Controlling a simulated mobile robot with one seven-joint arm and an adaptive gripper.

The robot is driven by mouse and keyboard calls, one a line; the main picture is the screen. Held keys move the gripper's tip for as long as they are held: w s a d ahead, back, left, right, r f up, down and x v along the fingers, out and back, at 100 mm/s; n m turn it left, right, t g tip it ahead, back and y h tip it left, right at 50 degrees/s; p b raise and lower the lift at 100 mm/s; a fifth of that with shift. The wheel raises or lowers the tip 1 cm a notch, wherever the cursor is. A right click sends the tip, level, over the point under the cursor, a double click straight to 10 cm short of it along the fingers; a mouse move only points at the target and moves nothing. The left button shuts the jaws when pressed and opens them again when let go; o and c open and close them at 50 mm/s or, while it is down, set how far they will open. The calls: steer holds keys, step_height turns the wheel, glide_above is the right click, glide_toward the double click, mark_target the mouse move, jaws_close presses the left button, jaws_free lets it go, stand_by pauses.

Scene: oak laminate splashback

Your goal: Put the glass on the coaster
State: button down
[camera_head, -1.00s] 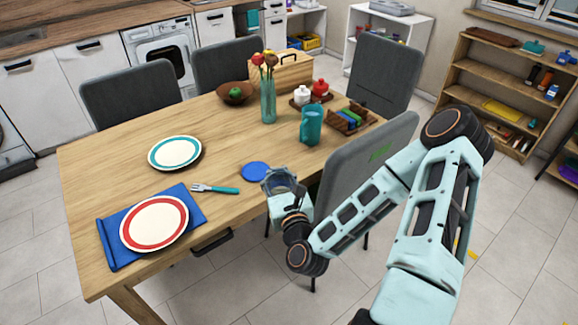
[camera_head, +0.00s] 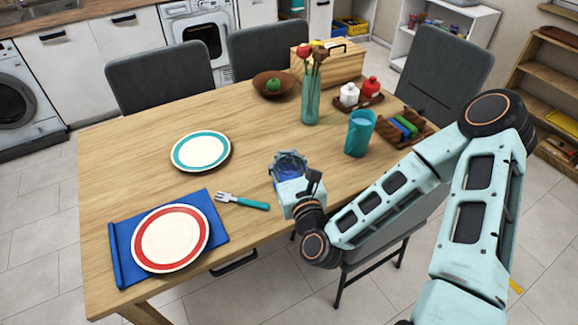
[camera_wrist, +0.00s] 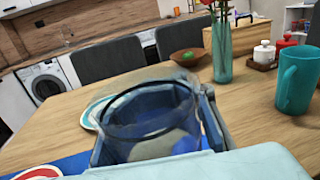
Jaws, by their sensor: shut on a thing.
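My gripper (camera_head: 289,167) is shut on a clear glass (camera_head: 285,157) near the front edge of the table. The glass looks upright. In the wrist view the glass (camera_wrist: 150,118) fills the middle, its round rim toward the top, between my fingers. The coaster, a flat blue disc in the earlier view, is now mostly hidden behind the glass and my gripper. A blue patch shows through the glass there. I cannot tell whether the glass base touches it.
A teal mug (camera_head: 359,134) and a vase of flowers (camera_head: 311,98) stand behind and to the right. A fork (camera_head: 242,201), a teal-rimmed plate (camera_head: 201,151) and a red-rimmed plate (camera_head: 170,238) on a blue napkin (camera_head: 125,262) lie to the left. A chair is under my arm.

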steer(key=shift+w+a+f+b, duration=0.2)
steer(key=shift+w+f+b, duration=0.9)
steer(key=shift+w+f, duration=1.1)
steer(key=shift+w+a+f+b, duration=0.15)
steer(key=shift+w+f+b, duration=0.9)
steer(key=shift+w+f, duration=1.15)
steer(key=shift+w+a+f+b, duration=0.2)
steer(key=shift+w+f+b, duration=0.9)
steer(key=shift+w+f, duration=1.1)
steer(key=shift+w+r, duration=0.15)
steer(key=c, duration=1.3)
jaws_free()
steer(key=shift+o, duration=0.2)
